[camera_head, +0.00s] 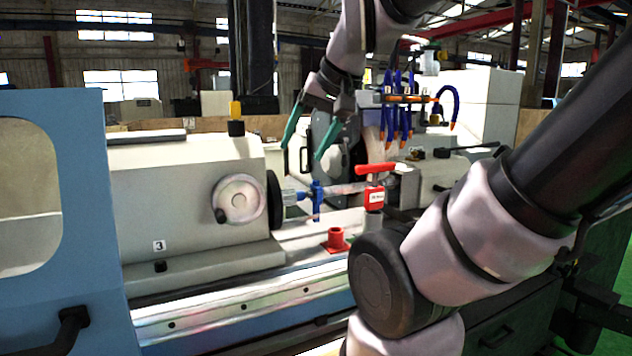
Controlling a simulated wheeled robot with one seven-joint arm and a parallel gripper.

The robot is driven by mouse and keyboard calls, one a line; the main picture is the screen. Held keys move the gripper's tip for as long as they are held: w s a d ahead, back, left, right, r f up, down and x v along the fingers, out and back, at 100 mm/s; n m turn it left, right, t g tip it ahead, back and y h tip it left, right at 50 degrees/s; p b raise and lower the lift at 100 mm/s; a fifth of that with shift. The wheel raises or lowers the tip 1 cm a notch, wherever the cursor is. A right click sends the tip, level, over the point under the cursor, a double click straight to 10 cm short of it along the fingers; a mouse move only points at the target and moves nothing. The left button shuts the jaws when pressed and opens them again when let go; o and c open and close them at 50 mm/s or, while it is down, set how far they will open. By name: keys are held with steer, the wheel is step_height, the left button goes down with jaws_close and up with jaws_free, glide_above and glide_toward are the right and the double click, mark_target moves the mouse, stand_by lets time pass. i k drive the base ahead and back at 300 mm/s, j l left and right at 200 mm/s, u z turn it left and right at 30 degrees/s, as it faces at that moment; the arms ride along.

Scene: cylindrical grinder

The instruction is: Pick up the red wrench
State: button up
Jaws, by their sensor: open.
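The red wrench (377,169) appears to be the red T-shaped piece with a bar-like top, in the middle of the head view. A red block with a white label sits at its lower part, above a grey post. My gripper (304,148) is to the upper left of it, with its two green fingers apart and pointing down. Nothing is between the fingers. The gripper is clear of the wrench in the picture; the depth between them is hard to tell.
A grinder headstock (185,190) with a round handwheel (239,198) stands left. A blue clamp (316,200) holds the shaft. A red flanged fitting (336,240) sits on the machine bed. Blue coolant hoses (397,105) hang behind. A blue panel (60,120) borders the left.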

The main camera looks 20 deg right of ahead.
mark_target(374, 196)
steer(key=l, duration=0.65)
steer(key=k+l, duration=0.1)
steer(key=l, duration=0.5)
